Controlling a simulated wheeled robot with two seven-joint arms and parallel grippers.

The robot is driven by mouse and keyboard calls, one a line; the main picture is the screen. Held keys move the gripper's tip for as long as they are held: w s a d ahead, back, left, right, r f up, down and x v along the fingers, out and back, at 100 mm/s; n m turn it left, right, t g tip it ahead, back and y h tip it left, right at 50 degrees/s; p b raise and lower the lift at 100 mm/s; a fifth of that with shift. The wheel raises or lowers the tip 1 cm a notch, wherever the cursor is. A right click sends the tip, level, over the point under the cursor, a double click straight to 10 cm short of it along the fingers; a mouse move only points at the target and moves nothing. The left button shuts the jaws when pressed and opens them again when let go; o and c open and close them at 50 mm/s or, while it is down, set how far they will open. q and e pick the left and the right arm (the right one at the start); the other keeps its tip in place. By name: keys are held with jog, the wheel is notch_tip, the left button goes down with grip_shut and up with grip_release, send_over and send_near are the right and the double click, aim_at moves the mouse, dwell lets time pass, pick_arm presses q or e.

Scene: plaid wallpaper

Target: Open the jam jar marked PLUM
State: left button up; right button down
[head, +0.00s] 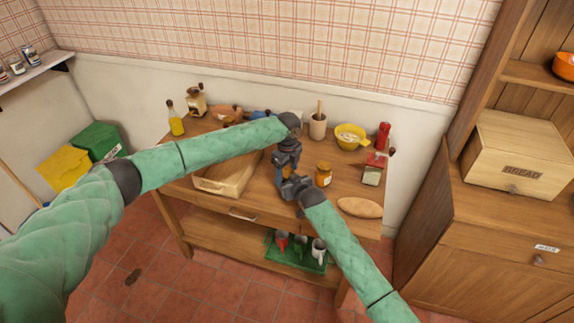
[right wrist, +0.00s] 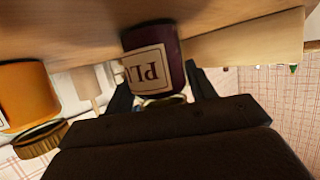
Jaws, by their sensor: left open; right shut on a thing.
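The plum jar (right wrist: 175,50) is dark purple with a cream label whose visible letters read "PL". It appears upside down in the right wrist view, near the wooden table top. My right gripper (right wrist: 160,88) is shut on this jar, with one finger on each side of it. In the head view my right gripper (head: 289,183) is at the middle of the table, and the jar is mostly hidden by the grippers. My left gripper (head: 286,164) is open and points down just above the right one. I cannot tell whether it touches the lid.
An amber jar (head: 323,174) stands close on the right, and a bread loaf (head: 360,207) lies near the front edge. A wooden tray (head: 213,186) is on the left. A crock (head: 318,127), yellow bowl (head: 351,137) and red grinder (head: 383,136) stand at the back.

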pick_arm(q)
jog(key=c, duration=1)
jog(key=shift+n, duration=1.6)
jog(key=shift+c, duration=0.2)
jog(key=o, duration=1.1)
jog(key=shift+r, duration=2.2)
pick_arm(e)
jog(key=shift+c, duration=2.1)
grip_release()
